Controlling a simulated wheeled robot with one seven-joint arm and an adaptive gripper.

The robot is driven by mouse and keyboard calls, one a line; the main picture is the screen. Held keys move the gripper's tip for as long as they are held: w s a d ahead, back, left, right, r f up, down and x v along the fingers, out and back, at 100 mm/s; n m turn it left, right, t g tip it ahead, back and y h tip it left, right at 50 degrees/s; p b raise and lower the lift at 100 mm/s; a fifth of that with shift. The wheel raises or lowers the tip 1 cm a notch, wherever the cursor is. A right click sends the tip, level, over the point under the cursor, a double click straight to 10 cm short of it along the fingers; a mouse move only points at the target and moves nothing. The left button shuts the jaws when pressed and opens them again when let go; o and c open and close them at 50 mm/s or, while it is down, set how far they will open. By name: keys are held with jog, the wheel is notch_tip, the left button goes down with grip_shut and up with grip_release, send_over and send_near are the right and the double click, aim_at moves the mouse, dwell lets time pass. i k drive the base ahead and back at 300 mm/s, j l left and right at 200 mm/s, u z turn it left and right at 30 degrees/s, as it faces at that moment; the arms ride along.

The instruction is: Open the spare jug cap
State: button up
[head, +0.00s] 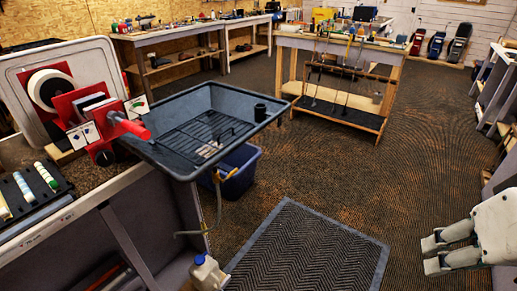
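A whitish jug (209,275) stands low at the bottom edge of the head view, left of the middle, partly cut off by the frame. A small blue cap (199,260) sits on its top. The cap is too small to tell how tightly it is seated. My gripper (431,255) is at the lower right, far from the jug. Its two pale fingers are apart with nothing between them.
A dark grey tray sink (262,95) with a hose below stands above a blue bin (238,172). A bench (100,190) with a red-handled device (130,124) is at the left. A dark mat (305,250) lies on open floor between jug and gripper.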

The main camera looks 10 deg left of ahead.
aim_at(199, 260)
jog(key=i+l+z, duration=0.25)
jog(key=i, duration=0.45)
jog(key=i+z, duration=0.25)
jog(key=i, duration=0.45)
jog(key=i+l+u, duration=0.1)
jog(key=i+u, duration=0.3)
jog(key=i, duration=0.15)
jog(key=i+l+u, duration=0.35)
jog(key=i, duration=0.2)
jog(key=j+u, duration=0.1)
jog(key=u, duration=1.95)
jog(key=l+u, duration=0.75)
jog(key=j+z, duration=0.35)
jog(key=j, duration=0.35)
